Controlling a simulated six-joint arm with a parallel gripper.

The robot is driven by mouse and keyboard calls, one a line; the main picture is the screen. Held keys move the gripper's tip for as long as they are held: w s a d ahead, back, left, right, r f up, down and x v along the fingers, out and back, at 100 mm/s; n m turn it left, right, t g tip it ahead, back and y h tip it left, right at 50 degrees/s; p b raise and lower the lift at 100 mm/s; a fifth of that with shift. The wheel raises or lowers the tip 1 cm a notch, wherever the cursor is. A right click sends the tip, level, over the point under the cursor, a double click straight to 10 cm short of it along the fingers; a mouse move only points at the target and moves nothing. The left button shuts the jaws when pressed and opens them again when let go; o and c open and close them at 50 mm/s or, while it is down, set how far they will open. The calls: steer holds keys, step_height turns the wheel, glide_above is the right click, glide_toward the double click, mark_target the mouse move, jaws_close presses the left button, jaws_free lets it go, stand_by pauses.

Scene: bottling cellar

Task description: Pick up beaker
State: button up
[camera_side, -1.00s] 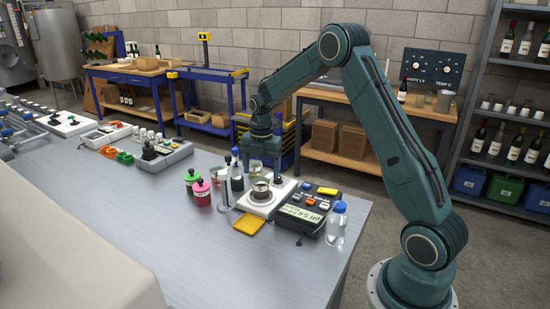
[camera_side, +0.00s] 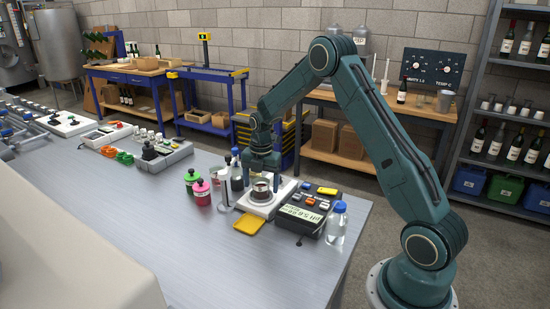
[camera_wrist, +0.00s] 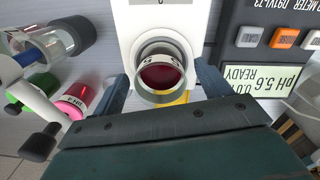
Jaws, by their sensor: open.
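The beaker (camera_side: 261,190) is a small clear glass with dark red liquid in it. It stands upright on the white plate of a stirrer-like device (camera_side: 257,207). In the wrist view the beaker (camera_wrist: 161,97) is seen from above, its round rim toward the camera. My gripper (camera_side: 263,176) is open and points down over the device. In the wrist view the two fingers of my gripper (camera_wrist: 164,84) stand wide apart, one on each side of the beaker, with a gap showing on both sides. The fingertips' exact height against the beaker is hard to tell.
A pH meter (camera_side: 306,211) and a blue-capped bottle (camera_side: 338,222) stand right of the device. Green (camera_side: 192,181) and pink (camera_side: 202,193) bottles and a glass cylinder (camera_side: 225,190) crowd its left. A yellow tray (camera_side: 248,225) lies in front. The bench's near middle is clear.

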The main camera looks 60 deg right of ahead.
steer(key=c, duration=1.1)
step_height(320, 180, up, 20)
stand_by(0.7)
